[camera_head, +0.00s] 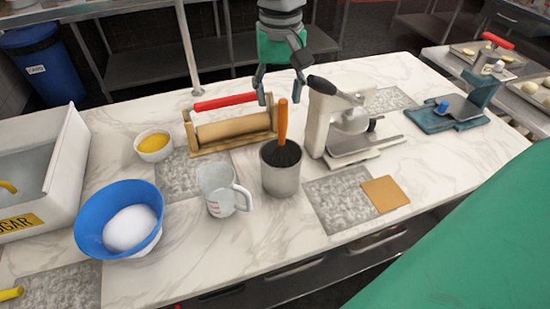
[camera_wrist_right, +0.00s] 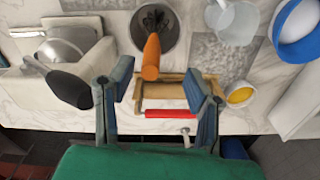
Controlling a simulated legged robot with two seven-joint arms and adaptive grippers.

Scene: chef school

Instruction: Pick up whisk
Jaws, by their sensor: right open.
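The whisk has an orange handle (camera_head: 283,122) that stands up out of a grey metal container (camera_head: 281,180). Its dark wire end sits inside the container, so its lower part is hidden. My right gripper (camera_head: 281,85) is just above and behind the handle's top in the head view, open and empty. In the right wrist view, the orange handle (camera_wrist_right: 151,57) shows between and beyond the two spread fingers (camera_wrist_right: 158,80); I see no contact. The container (camera_wrist_right: 154,32) also shows there, with the wires inside. My left gripper is not in view.
A stand mixer (camera_head: 335,120) is close right of the container. A measuring cup (camera_head: 217,190) stands left, and a rolling pin (camera_head: 230,130) on a wooden stand is behind. A blue bowl (camera_head: 88,225) and a small yellow-filled bowl (camera_head: 153,146) are further left. A brown square (camera_head: 385,194) lies front right.

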